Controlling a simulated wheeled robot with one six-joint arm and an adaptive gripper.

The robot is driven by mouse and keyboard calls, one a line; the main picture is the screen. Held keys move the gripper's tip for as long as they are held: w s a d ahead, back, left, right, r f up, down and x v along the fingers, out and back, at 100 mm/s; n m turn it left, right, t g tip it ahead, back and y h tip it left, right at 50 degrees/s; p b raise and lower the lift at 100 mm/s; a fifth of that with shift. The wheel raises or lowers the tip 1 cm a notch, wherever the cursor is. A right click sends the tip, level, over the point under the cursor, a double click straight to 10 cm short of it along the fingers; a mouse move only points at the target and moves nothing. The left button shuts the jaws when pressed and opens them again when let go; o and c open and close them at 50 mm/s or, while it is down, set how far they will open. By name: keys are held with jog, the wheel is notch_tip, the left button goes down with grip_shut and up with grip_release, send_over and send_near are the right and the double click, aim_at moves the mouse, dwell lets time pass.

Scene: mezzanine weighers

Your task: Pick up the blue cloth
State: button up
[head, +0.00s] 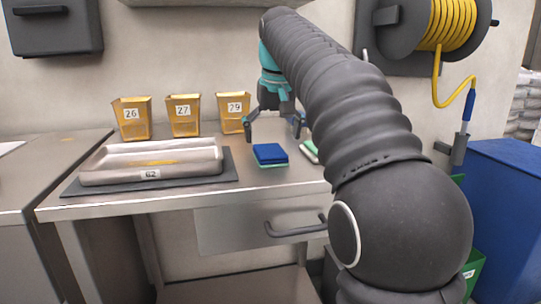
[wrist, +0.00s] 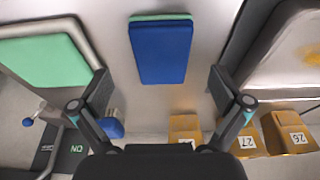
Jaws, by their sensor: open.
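The blue cloth (head: 270,152) is a folded rectangular pad with a green layer under it. It lies on the steel table, right of the large tray. In the wrist view the blue cloth (wrist: 161,54) is at top centre, its green edge showing along the top. My gripper (head: 274,127) is above and near the cloth, fingers pointing down and spread apart, nothing between them. In the wrist view my gripper (wrist: 159,75) has one finger on each side of the cloth's lower end, and neither appears to touch it.
A green pad (wrist: 45,60) in a pale tray lies beside the cloth, partly hidden by my arm in the head view. Yellow bins (head: 184,124) stand at the back wall. A drawer handle (head: 295,230) juts below the tabletop.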

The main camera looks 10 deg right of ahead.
aim_at(270, 150)
jog(key=x, duration=0.4)
jog(key=shift+w+a, duration=0.1)
jog(key=shift+w, duration=0.2)
jog(key=c, duration=1.2)
jog(key=shift+r, duration=0.1)
